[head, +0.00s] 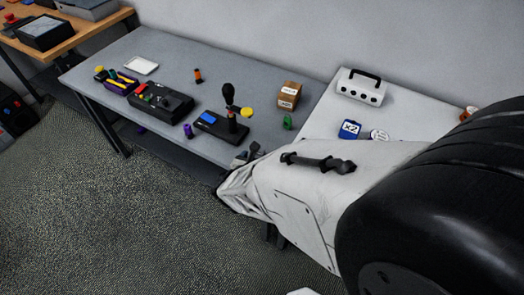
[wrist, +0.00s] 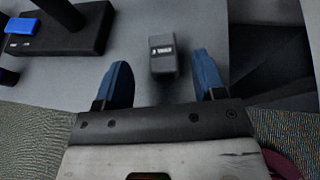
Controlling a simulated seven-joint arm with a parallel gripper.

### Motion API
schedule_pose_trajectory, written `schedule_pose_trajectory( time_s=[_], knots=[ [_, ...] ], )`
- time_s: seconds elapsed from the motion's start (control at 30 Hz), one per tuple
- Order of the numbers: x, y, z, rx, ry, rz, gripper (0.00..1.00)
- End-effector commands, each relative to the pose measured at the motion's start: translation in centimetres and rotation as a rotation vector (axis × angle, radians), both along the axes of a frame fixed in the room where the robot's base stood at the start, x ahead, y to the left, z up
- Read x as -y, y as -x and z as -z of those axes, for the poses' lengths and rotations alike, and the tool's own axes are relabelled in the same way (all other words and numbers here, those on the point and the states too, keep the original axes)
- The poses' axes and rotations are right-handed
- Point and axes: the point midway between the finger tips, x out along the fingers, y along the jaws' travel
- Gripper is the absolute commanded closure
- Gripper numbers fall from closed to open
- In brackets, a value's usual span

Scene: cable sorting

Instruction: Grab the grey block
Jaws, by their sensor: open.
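Nothing is held. I cannot make out the block clearly there.
A black joystick base (head: 220,127) with a blue panel (wrist: 23,26) stands left of the block. Behind are a cardboard box (head: 289,95) and a green item (head: 288,121). A black control box (head: 160,102) sits further left on the grey table (head: 140,52). A white case (head: 361,88) stands right.

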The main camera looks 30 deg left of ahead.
Motion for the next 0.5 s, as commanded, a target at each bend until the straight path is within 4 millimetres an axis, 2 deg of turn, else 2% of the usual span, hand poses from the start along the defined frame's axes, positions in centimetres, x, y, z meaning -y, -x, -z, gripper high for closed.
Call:
schedule_pose_trajectory(
  time_s=[0.5],
  knots=[
    [-0.6,-4.2,1.8,0.000,0.000,0.000,0.36]
  ],
)
